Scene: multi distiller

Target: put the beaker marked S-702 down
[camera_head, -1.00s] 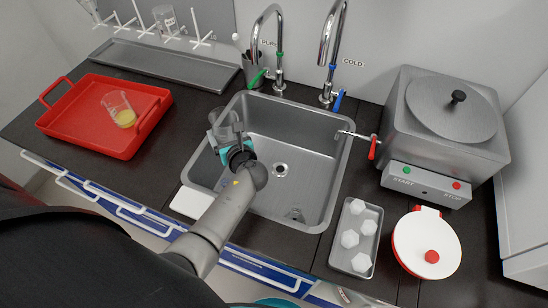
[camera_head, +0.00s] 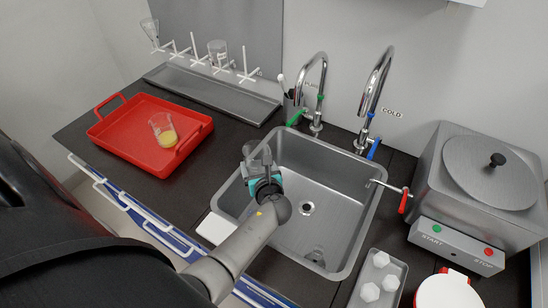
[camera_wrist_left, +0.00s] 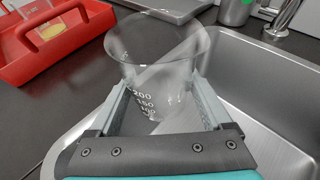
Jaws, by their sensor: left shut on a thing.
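My left gripper (camera_head: 262,165) is over the left part of the sink (camera_head: 372,215). It is shut on a clear glass beaker, which shows best in the left wrist view (camera_wrist_left: 158,55). White graduation marks such as 200 and 150 face the camera. The beaker looks empty, and no S-702 mark is readable on it. Another beaker (camera_head: 163,130), with yellow liquid, stands in the red tray (camera_head: 110,145) at the left. My right gripper is not in view.
A drying rack (camera_head: 218,67) with glassware stands above a metal drip tray (camera_head: 205,90). Two faucets (camera_head: 375,85) rise behind the sink. A steel bath (camera_head: 475,185) and a small tray of white pieces (camera_head: 383,275) are at the right. Dark counter is clear between red tray and sink.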

